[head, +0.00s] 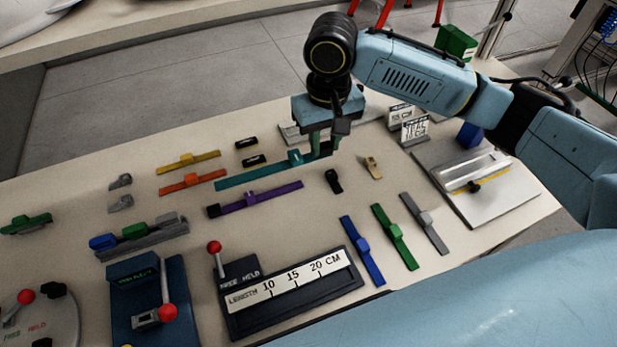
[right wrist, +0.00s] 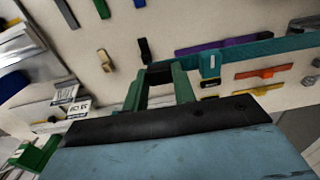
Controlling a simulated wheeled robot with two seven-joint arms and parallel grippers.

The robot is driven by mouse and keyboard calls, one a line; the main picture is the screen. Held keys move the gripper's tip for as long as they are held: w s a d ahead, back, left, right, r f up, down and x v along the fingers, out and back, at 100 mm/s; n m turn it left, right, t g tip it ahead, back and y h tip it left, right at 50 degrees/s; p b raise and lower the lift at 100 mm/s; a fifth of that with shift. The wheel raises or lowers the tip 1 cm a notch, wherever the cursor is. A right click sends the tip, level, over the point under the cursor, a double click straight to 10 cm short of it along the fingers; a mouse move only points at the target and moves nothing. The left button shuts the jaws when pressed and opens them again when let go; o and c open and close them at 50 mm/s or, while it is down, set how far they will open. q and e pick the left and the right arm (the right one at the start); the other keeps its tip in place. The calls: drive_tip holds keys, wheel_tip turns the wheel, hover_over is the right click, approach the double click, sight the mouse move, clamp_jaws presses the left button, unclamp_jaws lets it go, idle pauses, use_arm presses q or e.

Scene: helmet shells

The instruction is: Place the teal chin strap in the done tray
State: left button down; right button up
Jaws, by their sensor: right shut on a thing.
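The teal chin strap (head: 250,176) is a long flat bar with a small raised block, lying slantwise near the middle of the table in the head view. It also shows in the right wrist view (right wrist: 255,50). My right gripper (head: 320,146) is shut on the strap near its right end, with the green fingers (right wrist: 168,80) around it in the wrist view. I cannot tell whether the strap touches the table. A pale flat piece (head: 289,132) shows partly behind the gripper; I cannot tell whether it is the done tray. My left gripper is not in view.
A purple strap (head: 262,198) lies close in front; orange (head: 193,182) and yellow (head: 188,162) straps lie left. Blue (head: 361,248), green (head: 394,236) and grey (head: 424,222) straps lie front right. Label cards (head: 415,128) stand beside a grey board (head: 490,205). A length gauge (head: 290,290) stands in front.

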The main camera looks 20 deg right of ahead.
drive_tip(key=f, duration=0.2)
drive_tip(key=a+f+p, duration=0.1)
drive_tip(key=shift+s+f, duration=0.15)
drive_tip(key=shift+f, duration=0.25)
hover_over(318, 200)
wheel_tip(318, 200, down, 6)
drive_tip(key=shift+b, duration=0.45)
wheel_tip(318, 200, down, 5)
drive_tip(key=shift+f+b, duration=0.1)
drive_tip(key=shift+b, duration=0.45)
drive_tip(key=o, duration=1)
drive_tip(key=shift+f, duration=0.15)
